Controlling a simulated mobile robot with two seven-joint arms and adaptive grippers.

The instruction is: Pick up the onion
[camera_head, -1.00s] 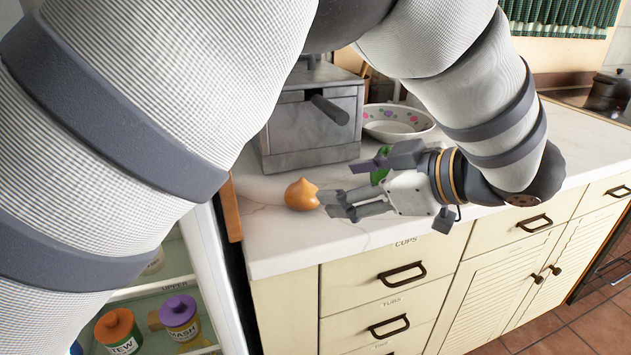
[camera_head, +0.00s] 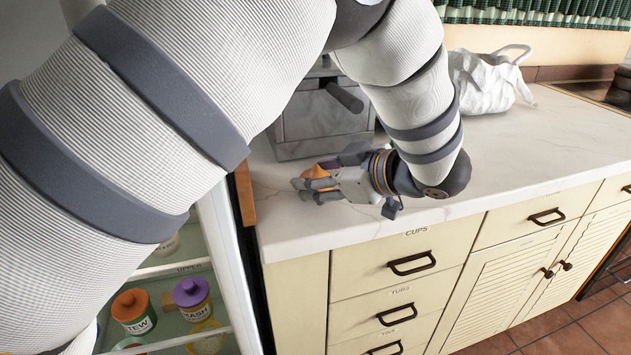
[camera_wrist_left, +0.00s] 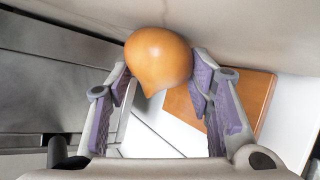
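The orange-brown onion (camera_head: 317,172) is on the white counter in front of a grey metal box, partly hidden by my left gripper. My left gripper (camera_head: 311,184) reaches in from the right side with its fingers around the onion. In the left wrist view the onion (camera_wrist_left: 158,60) sits between the tips of the spread, purple-padded fingers (camera_wrist_left: 160,78), close to both pads. Firm contact on both sides cannot be made out. My right gripper is not in view.
The grey metal box (camera_head: 322,118) with a handle stands just behind the onion. A white bag (camera_head: 487,82) lies farther back right. The counter's (camera_head: 520,150) right part is clear. An open compartment with orange-lidded (camera_head: 130,305) and purple-lidded (camera_head: 191,292) jars is below left.

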